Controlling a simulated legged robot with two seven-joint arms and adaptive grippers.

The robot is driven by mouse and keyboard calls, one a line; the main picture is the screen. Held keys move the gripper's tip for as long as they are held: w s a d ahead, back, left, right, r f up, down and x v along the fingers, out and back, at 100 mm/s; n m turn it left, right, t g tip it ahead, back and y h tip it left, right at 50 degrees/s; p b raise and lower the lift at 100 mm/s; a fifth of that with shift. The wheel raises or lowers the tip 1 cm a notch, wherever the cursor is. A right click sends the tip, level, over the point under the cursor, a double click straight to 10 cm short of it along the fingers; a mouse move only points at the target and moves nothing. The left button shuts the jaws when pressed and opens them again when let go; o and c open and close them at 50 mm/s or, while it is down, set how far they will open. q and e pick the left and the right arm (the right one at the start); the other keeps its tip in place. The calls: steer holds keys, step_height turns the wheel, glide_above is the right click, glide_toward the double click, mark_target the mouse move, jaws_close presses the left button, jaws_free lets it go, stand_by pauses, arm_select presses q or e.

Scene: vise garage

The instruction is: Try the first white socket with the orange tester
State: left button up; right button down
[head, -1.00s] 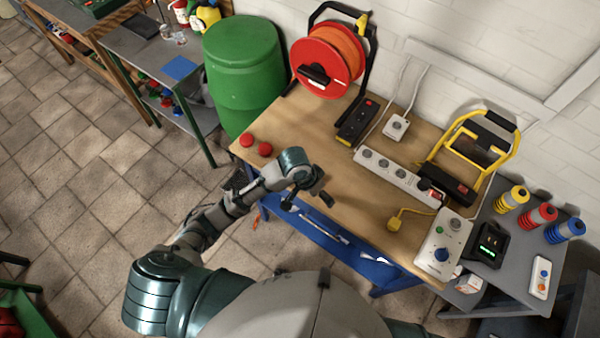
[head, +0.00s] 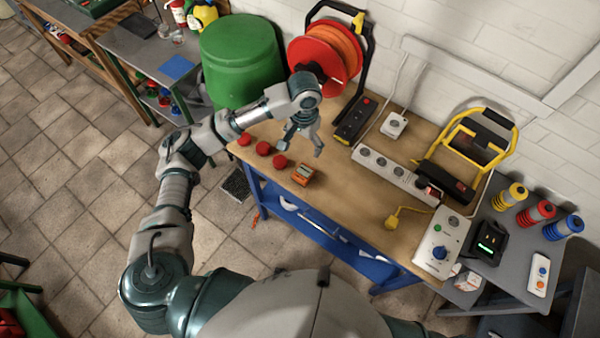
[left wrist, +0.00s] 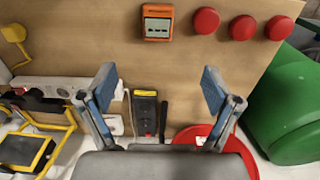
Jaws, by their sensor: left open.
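The orange tester (head: 303,175) lies on the wooden bench near its front edge; it also shows in the left wrist view (left wrist: 158,22), with a small grey display. My left gripper (head: 302,148) is open and empty above the bench, on the reel side of the tester. In the left wrist view its blue-padded fingers (left wrist: 158,90) are wide apart with nothing between them. A white socket strip (head: 383,166) with several outlets lies to the right, also visible in the left wrist view (left wrist: 48,86). A dark plug with a red part sits at its right end. My right gripper is out of view.
Three red buttons (head: 263,148) lie left of the tester. Behind stand a red-orange cable reel (head: 325,55), a black socket block (head: 354,122) and a small white socket box (head: 394,125). A yellow plug (head: 393,223) and yellow-framed lamp (head: 470,150) are right.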

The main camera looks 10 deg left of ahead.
arm_select(q)
glide_toward(304, 171)
steer(key=shift+d+f, duration=0.15)
steer(key=shift+d, duration=0.9)
steer(key=f, duration=0.1)
steer(key=a+f, duration=0.1)
steer(key=f, duration=0.1)
steer(key=shift+f, duration=0.15)
steer(key=shift+a+f, duration=0.6)
steer(key=shift+f, duration=0.35)
steer(key=shift+d, duration=0.55)
steer(key=f, duration=0.4)
steer(key=shift+s+a+f, duration=0.1)
steer(key=shift+a+f, duration=0.25)
steer(key=shift+f, duration=0.05)
steer(key=shift+a+f, duration=0.15)
steer(key=shift+a, duration=0.15)
steer(key=shift+c, duration=0.2)
steer(key=shift+d, duration=0.25)
steer(key=c, duration=0.4)
steer(key=shift+d, duration=0.2)
steer(key=c, duration=0.7)
steer(key=shift+a, duration=0.2)
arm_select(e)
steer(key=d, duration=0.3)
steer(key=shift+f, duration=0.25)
